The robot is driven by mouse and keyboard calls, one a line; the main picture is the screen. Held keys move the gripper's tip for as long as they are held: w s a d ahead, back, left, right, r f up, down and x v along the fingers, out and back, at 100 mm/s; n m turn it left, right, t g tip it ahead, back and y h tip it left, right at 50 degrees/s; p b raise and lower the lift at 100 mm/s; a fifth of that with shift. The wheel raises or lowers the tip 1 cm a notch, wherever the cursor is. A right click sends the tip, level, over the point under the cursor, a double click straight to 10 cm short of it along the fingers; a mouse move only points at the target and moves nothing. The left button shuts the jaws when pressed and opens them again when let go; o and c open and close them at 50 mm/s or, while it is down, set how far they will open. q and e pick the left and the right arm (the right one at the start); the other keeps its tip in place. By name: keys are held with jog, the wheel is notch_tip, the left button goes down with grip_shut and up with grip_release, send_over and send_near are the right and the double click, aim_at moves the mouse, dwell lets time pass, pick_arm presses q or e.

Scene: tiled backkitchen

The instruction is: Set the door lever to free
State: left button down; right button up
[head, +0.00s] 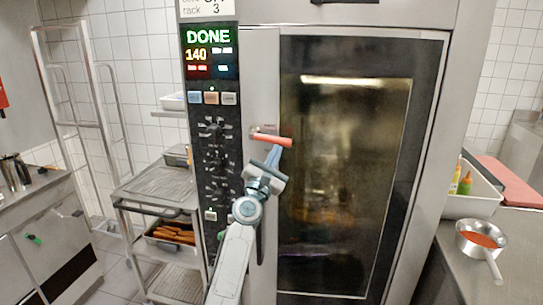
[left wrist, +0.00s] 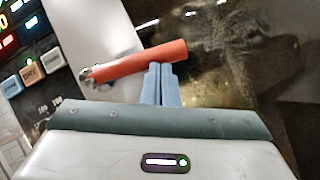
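The door lever (head: 272,137) is a red-orange bar on a metal pivot at the left side of the oven door (head: 345,170). It points right, nearly level, dipping slightly to the right in the head view. In the left wrist view the lever (left wrist: 138,62) crosses just beyond my fingertips. My left gripper (head: 274,150) is right below the lever's outer part. Its two blue-grey fingers (left wrist: 161,70) are together, with nothing seen between them. The tips meet the bar's lower edge in the picture; I cannot tell whether they touch it. My right gripper is not in view.
The control panel (head: 213,130) left of the door reads DONE and 140. A cart (head: 165,185) with a tray of orange food stands at left. A counter (head: 520,240) at right holds a white bin (head: 470,204) and a pan (head: 481,250). The oven door appears closed.

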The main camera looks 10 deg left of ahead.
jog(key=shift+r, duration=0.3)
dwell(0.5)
